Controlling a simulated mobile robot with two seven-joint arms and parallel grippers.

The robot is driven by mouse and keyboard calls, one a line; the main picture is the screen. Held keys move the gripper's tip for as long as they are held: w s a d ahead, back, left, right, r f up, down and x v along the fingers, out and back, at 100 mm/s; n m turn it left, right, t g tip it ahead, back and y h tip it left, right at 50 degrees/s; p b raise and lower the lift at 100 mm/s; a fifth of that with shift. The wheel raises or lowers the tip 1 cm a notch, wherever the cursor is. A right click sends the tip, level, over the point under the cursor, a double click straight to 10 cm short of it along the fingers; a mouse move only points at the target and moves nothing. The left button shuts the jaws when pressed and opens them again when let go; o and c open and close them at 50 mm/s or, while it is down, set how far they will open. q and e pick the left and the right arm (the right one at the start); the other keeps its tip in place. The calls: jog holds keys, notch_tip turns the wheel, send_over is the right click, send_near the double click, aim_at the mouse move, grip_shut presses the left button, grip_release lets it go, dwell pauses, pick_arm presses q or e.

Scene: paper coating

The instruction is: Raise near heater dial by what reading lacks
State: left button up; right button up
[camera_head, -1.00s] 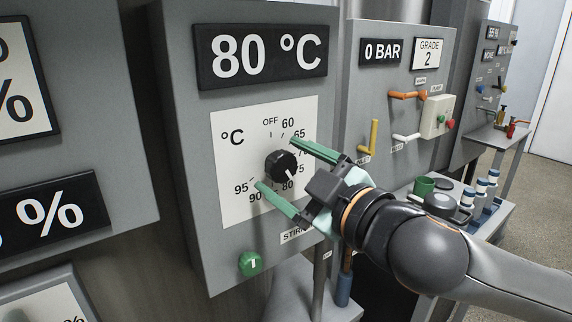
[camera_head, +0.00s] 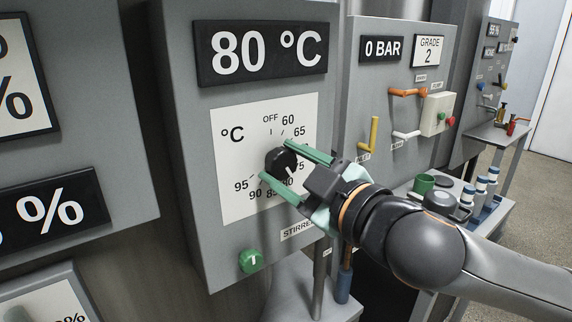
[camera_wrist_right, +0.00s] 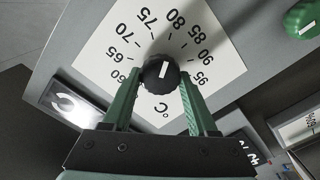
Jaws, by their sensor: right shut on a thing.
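The heater dial (camera_head: 280,161) is a black round knob with a white pointer line, on a white °C scale plate (camera_head: 240,190). In the right wrist view the dial (camera_wrist_right: 160,76) has its pointer towards about 80. The display above it (camera_head: 262,52) reads 80 °C. My right gripper (camera_head: 277,162) has its two green fingers on opposite sides of the dial and is shut on it. In the right wrist view the gripper (camera_wrist_right: 160,92) straddles the dial. The fingers and wrist hide some scale numbers in the head view. My left gripper is out of view.
A green knob (camera_head: 251,261) sits below the scale plate, near a partly hidden STIRRER label. A neighbouring panel to the right has a 0 BAR display (camera_head: 381,50), a GRADE 2 card (camera_head: 428,51) and orange, yellow and white handles.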

jog(key=shift+c, duration=0.8)
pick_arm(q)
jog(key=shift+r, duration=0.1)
pick_arm(e)
jog(key=shift+m, duration=0.3)
jog(key=shift+m+p, duration=0.35)
jog(key=shift+m, duration=0.15)
jog(key=m+p, duration=0.1)
jog(key=m, duration=0.2)
jog(key=shift+r+p, duration=0.15)
jog(key=shift+p, duration=0.2)
jog(key=shift+m+p, duration=0.35)
jog(key=shift+m, duration=0.35)
jog(key=m+p, duration=0.2)
jog(key=m, duration=0.1)
jog(key=shift+w+d, duration=0.1)
pick_arm(q)
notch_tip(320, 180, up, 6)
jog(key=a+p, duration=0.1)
jog(key=p, duration=0.1)
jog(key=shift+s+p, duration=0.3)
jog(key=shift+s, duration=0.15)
pick_arm(e)
jog(key=shift+m, duration=1.4)
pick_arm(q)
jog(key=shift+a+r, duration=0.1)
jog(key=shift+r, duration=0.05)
